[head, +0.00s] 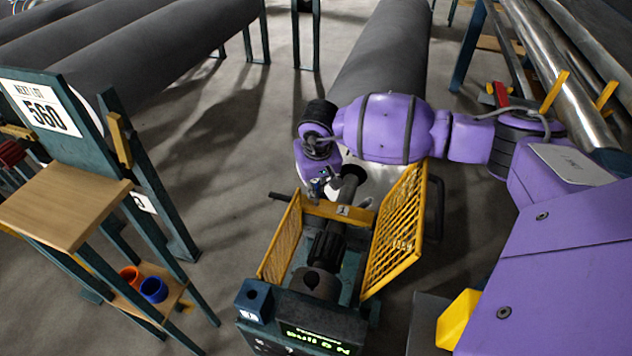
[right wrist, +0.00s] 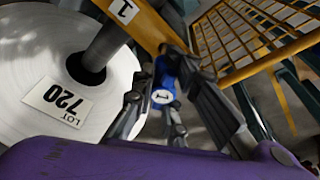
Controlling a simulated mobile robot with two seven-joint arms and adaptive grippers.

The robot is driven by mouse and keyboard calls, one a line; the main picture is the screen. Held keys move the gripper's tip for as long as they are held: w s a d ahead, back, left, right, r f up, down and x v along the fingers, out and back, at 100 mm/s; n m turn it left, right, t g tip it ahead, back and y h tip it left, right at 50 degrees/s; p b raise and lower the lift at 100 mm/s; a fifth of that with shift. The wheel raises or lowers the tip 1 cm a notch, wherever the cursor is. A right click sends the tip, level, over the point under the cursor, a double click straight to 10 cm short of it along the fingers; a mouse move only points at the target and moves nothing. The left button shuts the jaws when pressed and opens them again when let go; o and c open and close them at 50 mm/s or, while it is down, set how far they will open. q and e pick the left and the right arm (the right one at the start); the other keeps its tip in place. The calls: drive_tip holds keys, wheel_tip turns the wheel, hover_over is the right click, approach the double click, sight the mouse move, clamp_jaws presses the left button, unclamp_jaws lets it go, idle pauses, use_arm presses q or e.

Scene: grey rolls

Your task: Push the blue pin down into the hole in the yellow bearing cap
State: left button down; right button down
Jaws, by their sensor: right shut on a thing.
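The yellow bearing cap (head: 325,206) is a bar across the dark shaft between two yellow mesh guards. Its face carries a label "1" in the right wrist view (right wrist: 145,22). My right gripper (head: 325,187) is low over the cap, close to its left half. In the right wrist view my right gripper (right wrist: 164,76) is shut on the blue pin (right wrist: 163,72), whose end face has a white mark. The pin lies right beside the cap in that picture. The hole is hidden, and I cannot tell whether the pin's tip is in it. My left gripper is not in view.
Yellow mesh guards (head: 396,232) flank the shaft. A white roll end labelled LOT 720 (right wrist: 35,65) is close to my gripper. A stand with a wooden top (head: 65,205) at left has orange (head: 131,277) and blue (head: 153,290) rings below. A dark display box (head: 320,325) stands in front.

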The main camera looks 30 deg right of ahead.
drive_tip(key=shift+s+d+r+p, duration=0.2)
drive_tip(key=shift+d+r+p, duration=0.15)
drive_tip(key=shift+r, duration=0.65)
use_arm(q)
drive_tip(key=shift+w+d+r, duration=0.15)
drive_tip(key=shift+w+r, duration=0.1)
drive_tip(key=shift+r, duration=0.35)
use_arm(e)
drive_tip(key=shift+w, duration=0.1)
drive_tip(key=shift+a, duration=0.1)
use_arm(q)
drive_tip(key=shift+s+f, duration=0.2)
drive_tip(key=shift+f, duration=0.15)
use_arm(e)
drive_tip(key=shift+w+r, duration=0.1)
